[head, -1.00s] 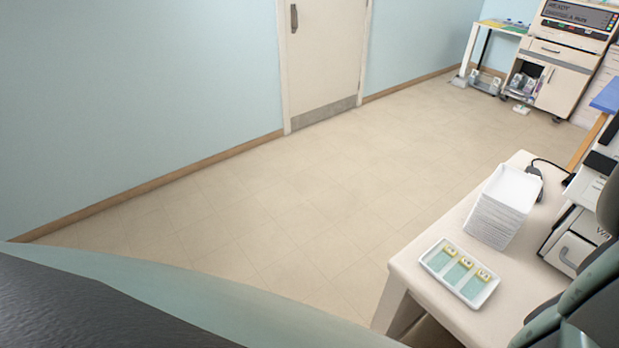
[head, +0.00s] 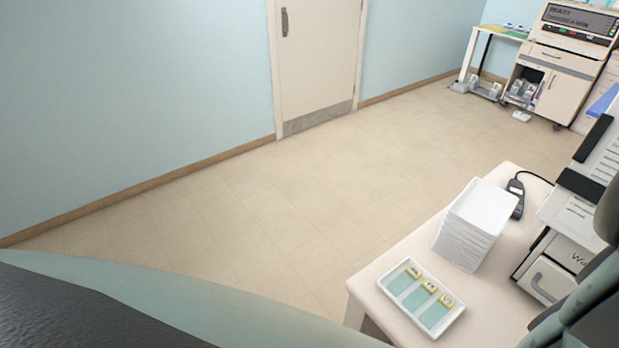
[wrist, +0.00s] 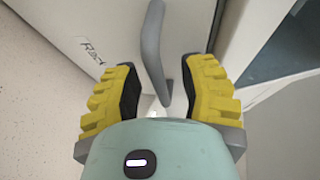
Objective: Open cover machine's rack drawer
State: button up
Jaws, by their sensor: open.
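In the wrist view, a pale drawer front labelled "Rack" (wrist: 75,28) fills the upper part. A grey curved handle (wrist: 152,45) stands out from it. My gripper (wrist: 161,68) is open, with one yellow ridged finger on each side of the handle's lower end. I see a gap between the handle and each finger. In the head view, part of a white machine (head: 573,213) stands at the right edge of the bench. A front with a handle (head: 540,282) shows there beside a partly hidden label starting "Wa". My arm covers the rest, and the gripper is out of that view.
A stack of white trays (head: 463,237) and a white tray with three slides (head: 440,322) sit on the bench (head: 385,265). A dark handheld device (head: 516,197) with a cable lies behind the stack. The floor left of the bench is clear up to the wall and door.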

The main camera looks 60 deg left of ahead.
jog(key=shift+a, duration=0.1)
jog(key=shift+o, duration=0.5)
jog(key=shift+s, duration=0.1)
grip_shut()
